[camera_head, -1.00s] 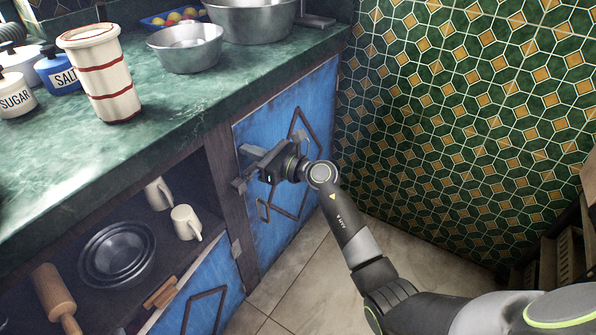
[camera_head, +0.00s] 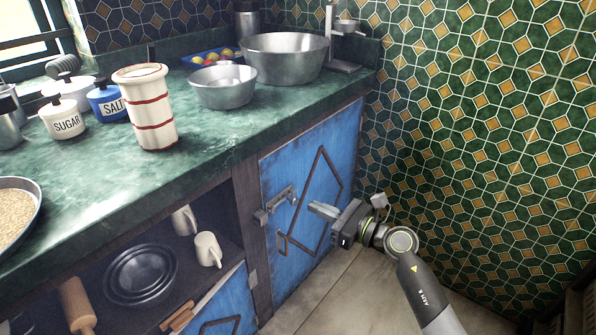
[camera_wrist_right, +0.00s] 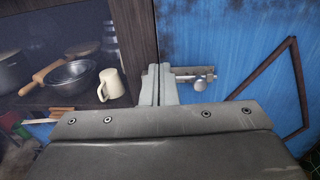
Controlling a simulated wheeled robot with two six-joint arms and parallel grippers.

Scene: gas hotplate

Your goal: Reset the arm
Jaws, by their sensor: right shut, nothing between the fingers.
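My right gripper (camera_head: 322,210) is shut and empty in the head view, in front of the blue cabinet door (camera_head: 335,145). Its fingers point left toward the metal bolt latch (camera_head: 275,203) at the door's left edge, with a gap between them. In the right wrist view the shut fingers (camera_wrist_right: 159,80) stand side by side, and the latch (camera_wrist_right: 195,76) shows just behind and right of them. My right arm comes in from the lower right. My left gripper is not in view.
The green counter (camera_head: 225,135) holds a striped canister (camera_head: 148,110), metal bowls (camera_head: 283,58) and labelled jars (camera_head: 62,118). An open shelf below has mugs (camera_head: 207,250), dark bowls (camera_head: 140,273) and a rolling pin (camera_head: 76,305). A tiled wall (camera_head: 480,130) stands at right.

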